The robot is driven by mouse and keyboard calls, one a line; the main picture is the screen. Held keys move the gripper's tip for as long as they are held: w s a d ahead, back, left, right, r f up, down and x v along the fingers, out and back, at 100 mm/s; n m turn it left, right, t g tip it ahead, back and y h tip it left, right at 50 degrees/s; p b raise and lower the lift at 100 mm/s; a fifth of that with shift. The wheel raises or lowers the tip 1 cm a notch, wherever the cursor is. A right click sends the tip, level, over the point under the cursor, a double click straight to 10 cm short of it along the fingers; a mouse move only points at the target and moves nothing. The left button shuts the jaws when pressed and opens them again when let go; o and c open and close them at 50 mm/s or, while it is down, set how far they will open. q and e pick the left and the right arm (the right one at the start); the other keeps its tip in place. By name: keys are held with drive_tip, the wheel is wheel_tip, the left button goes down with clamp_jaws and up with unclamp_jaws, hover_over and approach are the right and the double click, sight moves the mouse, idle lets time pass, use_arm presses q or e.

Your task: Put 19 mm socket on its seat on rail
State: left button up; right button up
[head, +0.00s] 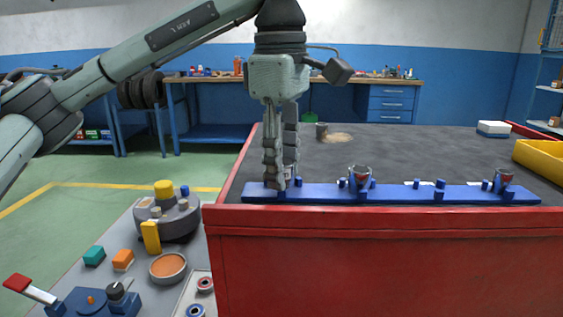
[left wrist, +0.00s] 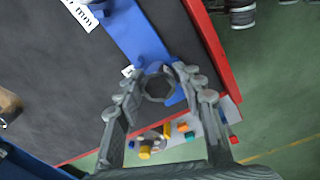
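My left gripper (head: 284,184) points down at the left end of the blue rail (head: 325,194) and hides part of it. In the left wrist view its fingers (left wrist: 160,85) close around a dark grey ring-like socket (left wrist: 145,86), which lies over the end of the rail (left wrist: 133,35). The fingers hide this socket in the head view, and its size mark cannot be read. I cannot tell whether it touches the rail. Two other sockets with red insides stand on the rail, one near the middle (head: 360,176) and one at the right (head: 502,179). My right gripper is out of view.
The rail lies along the front edge of a red cart (head: 380,230) with a dark top. A grey side surface at lower left holds a round turret (head: 180,222), an orange dish (head: 168,267) and coloured blocks. A yellow bin (head: 540,157) stands at right.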

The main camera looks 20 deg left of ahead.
use_arm(q)
drive_tip(key=o, duration=0.5)
wheel_tip(320, 180, down, 2)
drive_tip(key=shift+w+d+f, duration=0.1)
drive_tip(key=shift+w+d, duration=0.05)
drive_tip(key=shift+c, duration=0.2)
drive_tip(key=shift+r, duration=0.3)
drive_tip(key=o, duration=0.7)
